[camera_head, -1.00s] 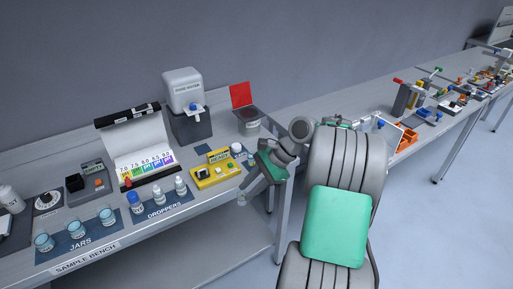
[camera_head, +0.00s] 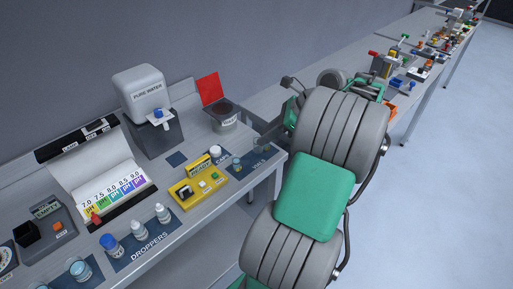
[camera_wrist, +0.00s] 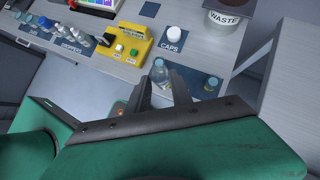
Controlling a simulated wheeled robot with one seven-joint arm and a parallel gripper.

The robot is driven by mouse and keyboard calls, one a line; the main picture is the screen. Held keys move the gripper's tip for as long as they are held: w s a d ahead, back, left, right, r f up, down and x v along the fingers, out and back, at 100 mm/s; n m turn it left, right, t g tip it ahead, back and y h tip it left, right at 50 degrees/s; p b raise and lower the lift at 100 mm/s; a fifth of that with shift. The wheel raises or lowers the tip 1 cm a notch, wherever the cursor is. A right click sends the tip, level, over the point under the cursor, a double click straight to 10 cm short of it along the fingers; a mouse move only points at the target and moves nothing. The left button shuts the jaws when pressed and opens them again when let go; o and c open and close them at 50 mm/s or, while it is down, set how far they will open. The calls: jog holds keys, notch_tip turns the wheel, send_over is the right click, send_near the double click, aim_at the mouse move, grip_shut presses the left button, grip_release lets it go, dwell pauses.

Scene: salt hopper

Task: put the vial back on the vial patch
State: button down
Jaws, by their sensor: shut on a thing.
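My gripper (camera_wrist: 164,82) is shut on a small clear vial (camera_wrist: 160,72) in the wrist view. The vial is roughly upright between the fingertips, over the bench's front edge area. The dark blue vial patch (camera_wrist: 197,91) lies just right of the fingers, with another small vial (camera_wrist: 211,84) standing on it. My gripper (camera_head: 264,138) is above the patch there, partly hidden by my arm. I cannot tell the gap beneath the held vial.
The caps patch with a white cap (camera_wrist: 173,33) lies beyond the fingers. The yellow device (camera_wrist: 127,42) is to its left. The grey WASTE bin (camera_wrist: 225,18) with its red lid (camera_head: 210,89) stands behind the patch. The bench ends just right of the patch.

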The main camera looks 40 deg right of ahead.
jog(key=shift+w+d+f+b, duration=0.2)
jog(key=shift+w+d+f, duration=0.2)
jog(key=shift+w+f, duration=0.85)
jog(key=shift+w+d+f+b, duration=0.2)
jog(key=shift+w+d+f, duration=0.35)
jog(key=shift+f, duration=1.35)
jog(key=shift+w+d+f+b, duration=0.25)
jog(key=shift+w+f, duration=0.8)
jog(key=shift+f, duration=0.5)
jog(key=shift+f, duration=0.1)
jog(key=c, duration=1.1)
grip_release()
jog(key=shift+c, duration=0.2)
